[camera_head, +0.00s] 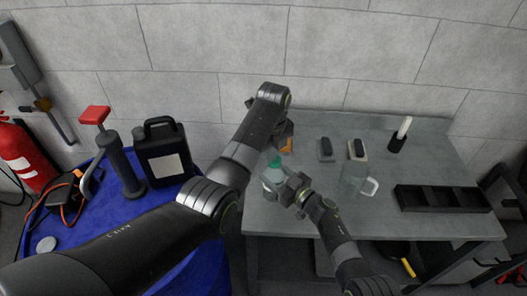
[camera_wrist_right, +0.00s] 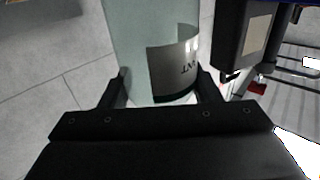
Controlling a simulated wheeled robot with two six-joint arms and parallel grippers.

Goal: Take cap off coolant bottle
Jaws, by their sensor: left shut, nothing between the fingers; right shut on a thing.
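The coolant bottle (camera_head: 271,179) is pale and translucent, near the left end of the grey table, with a teal top (camera_head: 275,159). Whether that top is the cap itself I cannot tell. My right gripper (camera_head: 287,188) is shut around the bottle. In the right wrist view, the bottle (camera_wrist_right: 128,45) with its pale label stands between the fingers of the same gripper (camera_wrist_right: 162,88). My left gripper (camera_head: 281,146) is shut and empty, just above the bottle top, partly hidden by its own wrist. Whether it touches the top is unclear.
On the grey table (camera_head: 400,222) are a clear jug (camera_head: 353,180), two small dark items, a black holder with a white stick (camera_head: 399,137) and a black tray (camera_head: 442,198). A blue drum (camera_head: 75,230) at left carries a black jug (camera_head: 163,155) and a pump (camera_head: 120,165).

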